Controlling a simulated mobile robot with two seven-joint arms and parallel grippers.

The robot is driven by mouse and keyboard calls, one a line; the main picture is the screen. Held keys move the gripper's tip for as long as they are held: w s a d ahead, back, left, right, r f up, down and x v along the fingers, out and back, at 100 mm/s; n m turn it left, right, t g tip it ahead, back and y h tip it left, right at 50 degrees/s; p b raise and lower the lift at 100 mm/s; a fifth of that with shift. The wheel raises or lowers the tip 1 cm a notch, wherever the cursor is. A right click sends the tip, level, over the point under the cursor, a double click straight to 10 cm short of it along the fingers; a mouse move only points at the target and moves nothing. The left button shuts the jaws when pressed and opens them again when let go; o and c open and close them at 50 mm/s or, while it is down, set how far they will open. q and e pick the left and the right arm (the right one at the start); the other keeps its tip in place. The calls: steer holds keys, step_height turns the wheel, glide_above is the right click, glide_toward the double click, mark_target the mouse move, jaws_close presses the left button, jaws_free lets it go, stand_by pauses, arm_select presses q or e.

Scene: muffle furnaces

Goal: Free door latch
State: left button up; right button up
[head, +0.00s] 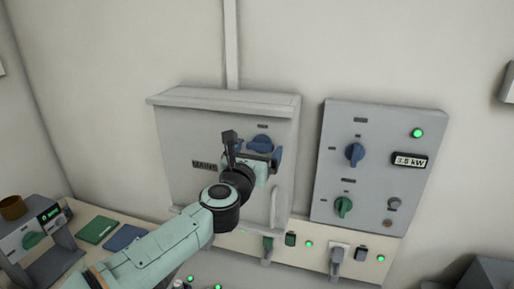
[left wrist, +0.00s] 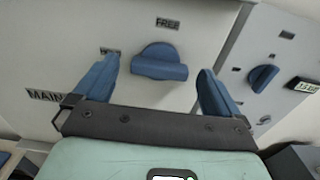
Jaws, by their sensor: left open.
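A blue latch knob (head: 261,142) is on the front of the grey MAINS box (head: 180,130). The left wrist view shows the knob (left wrist: 160,62) with its grip bar lying roughly level, below a FREE label (left wrist: 168,22). A second small label (left wrist: 110,50) is to its left, partly behind a finger. My left gripper (head: 256,155) is in front of the box at the knob. In the left wrist view its open blue fingers (left wrist: 158,70) stand on either side of the knob, with a gap on each side. My right gripper is out of view.
A grey panel (head: 380,125) with blue and green knobs and a 3.5 kW display stands to the right. A vertical handle (head: 275,208) is at the box's lower right. Plugs and green lamps line the strip below. Green and blue pads (head: 97,230) lie at left.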

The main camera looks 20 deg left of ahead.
arm_select(q)
steer(key=shift+w, duration=0.3)
steer(key=c, duration=1.1)
steer(key=shift+o, duration=0.2)
